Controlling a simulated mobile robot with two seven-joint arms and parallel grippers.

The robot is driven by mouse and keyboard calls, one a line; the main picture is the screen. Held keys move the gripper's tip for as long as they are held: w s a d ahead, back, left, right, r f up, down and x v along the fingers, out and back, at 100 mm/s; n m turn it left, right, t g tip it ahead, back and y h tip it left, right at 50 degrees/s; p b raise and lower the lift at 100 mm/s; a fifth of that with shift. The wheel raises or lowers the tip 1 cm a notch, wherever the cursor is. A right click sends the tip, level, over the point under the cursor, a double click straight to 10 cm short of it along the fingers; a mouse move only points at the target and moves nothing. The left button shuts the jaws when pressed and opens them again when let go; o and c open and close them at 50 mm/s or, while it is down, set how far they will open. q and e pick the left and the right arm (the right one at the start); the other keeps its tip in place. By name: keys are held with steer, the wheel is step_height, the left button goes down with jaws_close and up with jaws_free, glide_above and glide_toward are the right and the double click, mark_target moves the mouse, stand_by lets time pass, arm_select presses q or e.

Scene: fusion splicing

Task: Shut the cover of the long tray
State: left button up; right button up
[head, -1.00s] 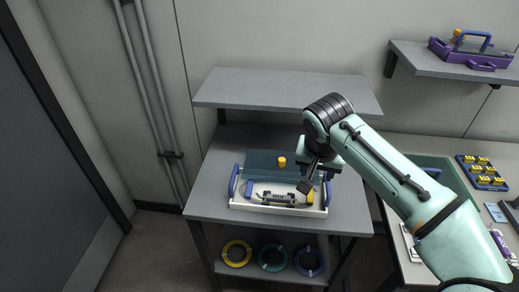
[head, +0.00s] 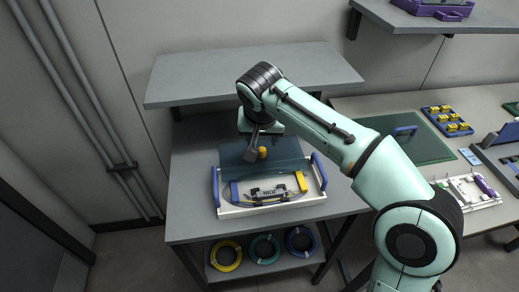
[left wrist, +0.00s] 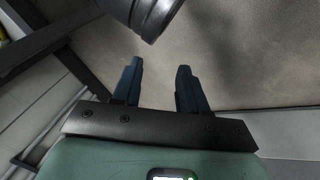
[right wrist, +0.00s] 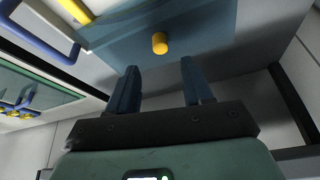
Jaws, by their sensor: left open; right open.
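The long white tray (head: 270,209) with blue end handles sits on the grey workbench. Its clear bluish cover (head: 290,148) stands open at the tray's back edge. A yellow knob (head: 262,152) sticks out from the cover; it shows ahead of the fingers in the right wrist view (right wrist: 159,43). My right gripper (head: 251,150) is open and empty, close to the knob, with a visible gap to it in the right wrist view. My left gripper (left wrist: 159,65) is open and empty; it is outside the head view.
The tray holds a labelled grey splice part (head: 269,193) with yellow and blue pieces. A grey shelf (head: 250,72) hangs above the bench's back. Coiled cables (head: 225,256) lie on the lower shelf. To the right, a table carries a green mat (head: 415,138) and a blue rack (head: 447,120).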

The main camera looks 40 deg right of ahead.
mark_target(262, 149)
steer(key=x, duration=0.2)
steer(key=shift+f, duration=0.3)
steer(key=b+x, duration=0.1)
steer(key=x, duration=0.2)
steer(key=shift+w+d+f+b, duration=0.1)
steer(key=shift+w+f+b, duration=0.1)
steer(key=shift+b, duration=0.15)
steer(key=shift+w+d+f, duration=0.15)
steer(key=shift+f, duration=0.25)
arm_select(q)
steer(key=shift+g, duration=0.6)
steer(key=s+f, duration=0.1)
steer(key=f, duration=0.1)
steer(key=s+a+f, duration=0.1)
steer(key=s+f, duration=0.1)
arm_select(e)
jaws_close()
